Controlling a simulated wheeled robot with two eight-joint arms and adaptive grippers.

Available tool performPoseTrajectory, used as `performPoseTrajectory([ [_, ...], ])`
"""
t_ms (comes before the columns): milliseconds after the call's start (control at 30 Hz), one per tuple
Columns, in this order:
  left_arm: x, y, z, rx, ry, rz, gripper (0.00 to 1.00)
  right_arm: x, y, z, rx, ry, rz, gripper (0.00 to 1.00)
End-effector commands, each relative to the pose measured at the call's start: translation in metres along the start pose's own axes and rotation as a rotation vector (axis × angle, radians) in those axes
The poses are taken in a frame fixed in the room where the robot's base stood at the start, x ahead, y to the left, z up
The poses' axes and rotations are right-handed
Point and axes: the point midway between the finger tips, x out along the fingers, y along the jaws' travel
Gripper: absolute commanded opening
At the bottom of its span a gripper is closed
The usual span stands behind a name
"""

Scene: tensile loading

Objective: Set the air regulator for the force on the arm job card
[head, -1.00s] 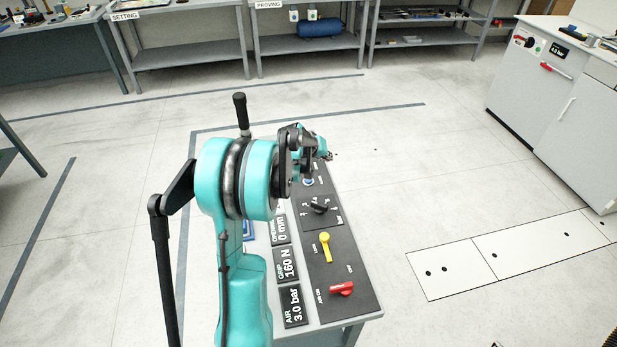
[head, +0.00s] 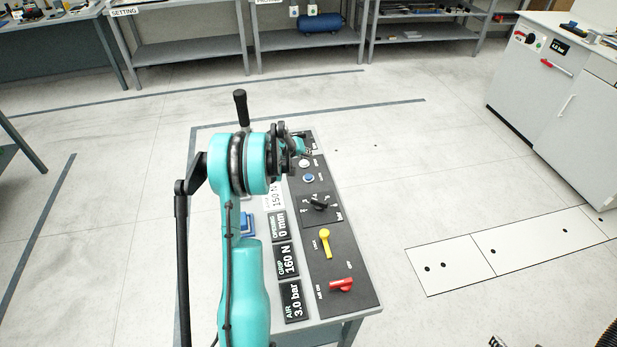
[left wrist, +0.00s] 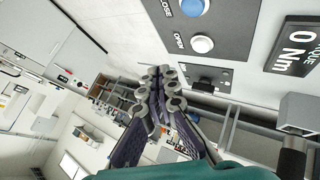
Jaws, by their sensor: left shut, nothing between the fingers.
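The air regulator is a black knob (head: 319,203) on a dark panel (head: 345,265), with a scale and the word bar. A black AIR display (head: 293,301) reads 3.0 bar, and the GRIP display (head: 287,260) reads 160 N. A white card (head: 274,197) shows 150; my arm partly covers it and its unit is unclear. My left gripper (head: 300,143) is beyond the knob, over the panel's far end, apart from the knob. In the left wrist view its fingers (left wrist: 161,78) are together and empty.
The panel also holds a yellow lever (head: 325,243), a red lever (head: 341,285), a blue CLOSE button (left wrist: 194,7) and a white OPEN button (left wrist: 202,44). An OPENING display (head: 280,226) reads 0 mm. A black-handled lever (head: 241,108) stands behind my arm.

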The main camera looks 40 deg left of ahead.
Motion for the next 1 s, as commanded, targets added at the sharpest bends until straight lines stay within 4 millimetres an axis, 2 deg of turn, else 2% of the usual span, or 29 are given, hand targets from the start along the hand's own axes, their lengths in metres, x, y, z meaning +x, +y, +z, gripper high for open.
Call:
performPoseTrajectory([
  [600,0.055,-0.04,0.04,0.0,0.0,0.0,0.0,0.042,0.0,0.03,0.0,0.0,0.0,0.4],
  [1000,0.058,-0.042,0.042,0.0,0.0,0.0,0.0,0.044,0.0,0.031,0.0,0.0,0.0,0.4],
])
